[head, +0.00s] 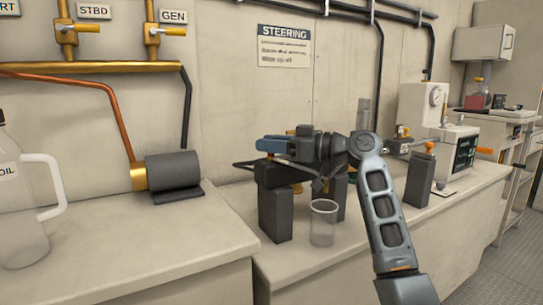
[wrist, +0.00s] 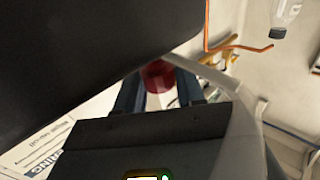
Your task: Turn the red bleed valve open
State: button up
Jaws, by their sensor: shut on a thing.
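My gripper (head: 266,146) reaches left over a dark block assembly (head: 275,213) on the bench, its blue fingers at the assembly's top. In the wrist view a round red part, the red bleed valve (wrist: 157,76), sits between the two blue fingers of my gripper (wrist: 158,88), which are shut on it. A big dark shape covers the upper left of that view and hides part of the valve's surroundings. In the head view the valve is hidden by my gripper, so I cannot tell how far it is turned.
A clear cup (head: 322,223) stands in front of the assembly, below my arm. A grey cylinder (head: 174,171) and an oil jug (head: 22,205) stand on the left bench. A white machine (head: 424,112) stands to the right. The front of the right bench is mostly clear.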

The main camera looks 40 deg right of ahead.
jog(key=shift+f+n+g+y+b, duration=0.15)
jog(key=shift+n+g+y+b, duration=0.15)
jog(key=shift+y, duration=0.3)
jog(key=o, duration=0.9)
jog(key=shift+p+v, duration=0.3)
jog(key=shift+v, duration=3.6)
